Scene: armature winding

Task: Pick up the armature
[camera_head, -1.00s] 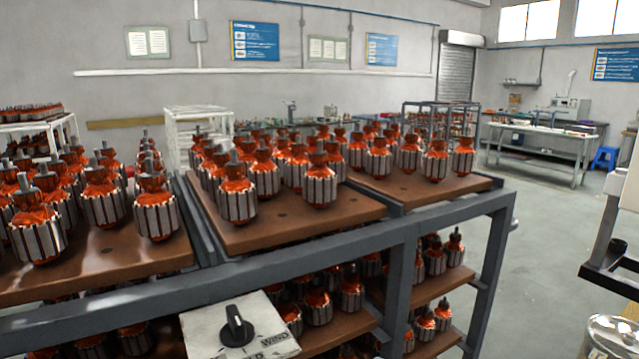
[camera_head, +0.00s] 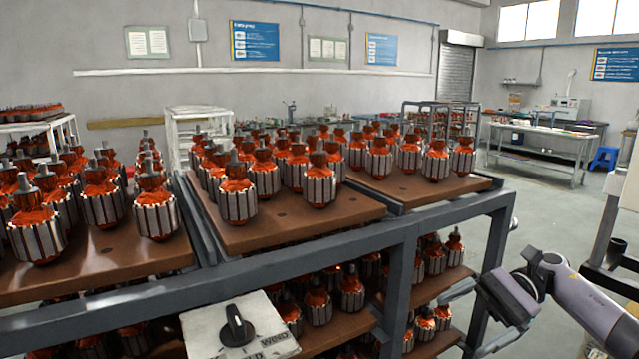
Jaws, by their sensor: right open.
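Many armatures, with slotted steel bodies and orange windings, stand upright on brown boards on the rack's top. The nearest on the middle board are one armature (camera_head: 238,201) at the front left and one (camera_head: 320,186) at the front right. Others stand on the left board (camera_head: 156,217) and on the right board (camera_head: 435,165). My right gripper (camera_head: 468,318) is at the lower right, in front of the rack's right end and below its top. It is open, with nothing seen between its fingers, and apart from the armatures. My left gripper is not in view.
The grey rack frame (camera_head: 400,226) runs along the boards' front edge. A lower shelf (camera_head: 440,338) holds more armatures. A white box with a black knob (camera_head: 238,328) sits at the front. The middle board has bare room (camera_head: 290,228) at its front.

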